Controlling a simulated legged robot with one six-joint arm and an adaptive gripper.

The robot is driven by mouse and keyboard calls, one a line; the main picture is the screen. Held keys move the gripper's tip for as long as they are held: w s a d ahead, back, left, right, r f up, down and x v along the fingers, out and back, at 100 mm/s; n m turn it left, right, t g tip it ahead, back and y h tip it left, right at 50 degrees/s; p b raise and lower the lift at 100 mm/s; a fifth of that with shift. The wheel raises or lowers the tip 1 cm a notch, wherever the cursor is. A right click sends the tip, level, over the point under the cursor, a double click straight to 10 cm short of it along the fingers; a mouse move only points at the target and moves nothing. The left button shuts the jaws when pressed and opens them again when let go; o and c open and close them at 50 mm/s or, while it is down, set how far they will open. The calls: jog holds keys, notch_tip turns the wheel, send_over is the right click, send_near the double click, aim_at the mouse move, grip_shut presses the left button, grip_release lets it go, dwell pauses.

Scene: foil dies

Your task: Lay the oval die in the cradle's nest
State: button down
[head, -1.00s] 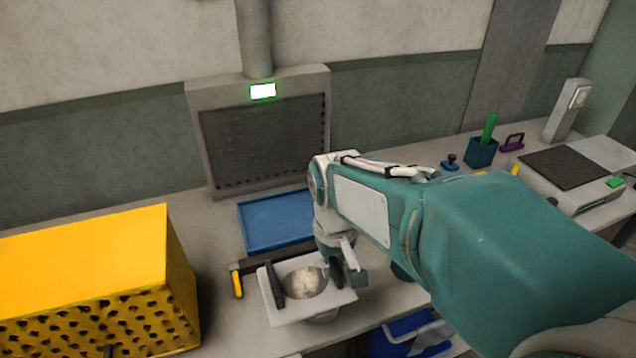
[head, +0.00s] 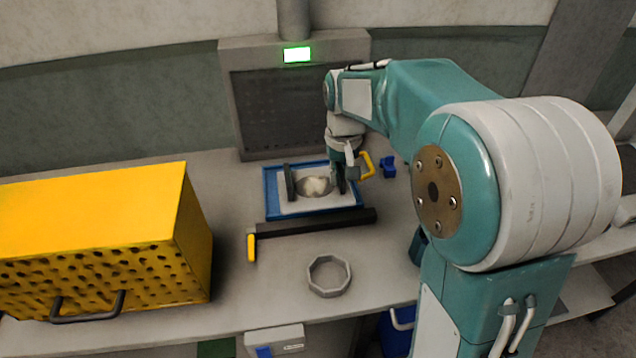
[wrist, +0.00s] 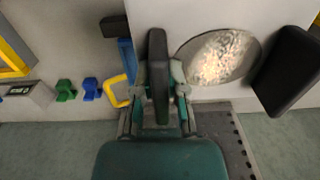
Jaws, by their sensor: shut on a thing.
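A white plate (head: 299,206) with two dark upright handles and a shiny oval hollow (head: 313,187) appears to be the oval die. My gripper (head: 344,178) is shut on its right handle. In the wrist view the gripped dark handle (wrist: 157,65) stands between my fingers, the oval (wrist: 217,57) is beside it and the free handle (wrist: 287,70) lies beyond. The plate is over or in the blue tray (head: 267,190); I cannot tell whether it touches. A pale octagonal ring (head: 329,292) lies empty on the bench. I cannot tell which thing is the cradle.
A dark bar (head: 318,222) with a yellow end lies just in front of the tray. A large yellow perforated box (head: 95,215) fills the left. A grey panel (head: 243,125) stands behind. A yellow loop (head: 367,163) and a blue piece (head: 388,167) are to the right.

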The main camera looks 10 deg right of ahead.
jog(key=w, duration=0.1)
jog(key=w+f, duration=0.1)
jog(key=w, duration=0.1)
jog(key=shift+w+a+f, duration=0.35)
jog(key=w+f, duration=0.2)
jog(key=w, duration=0.1)
jog(key=w+d+f, duration=0.1)
jog(key=w+f, duration=0.4)
jog(key=w, duration=0.2)
jog(key=shift+d+f, duration=0.15)
jog(key=shift+f, duration=0.25)
jog(key=shift+w+f, duration=0.15)
jog(key=shift+f, duration=0.05)
jog(key=shift+w+d+f, duration=0.1)
jog(key=shift+d+f, duration=0.05)
jog(key=shift+f, duration=0.65)
jog(key=shift+d+f, duration=0.1)
jog(key=shift+f, duration=0.65)
jog(key=shift+a, duration=0.1)
jog(key=c, duration=0.7)
grip_release()
jog(key=shift+f, duration=0.15)
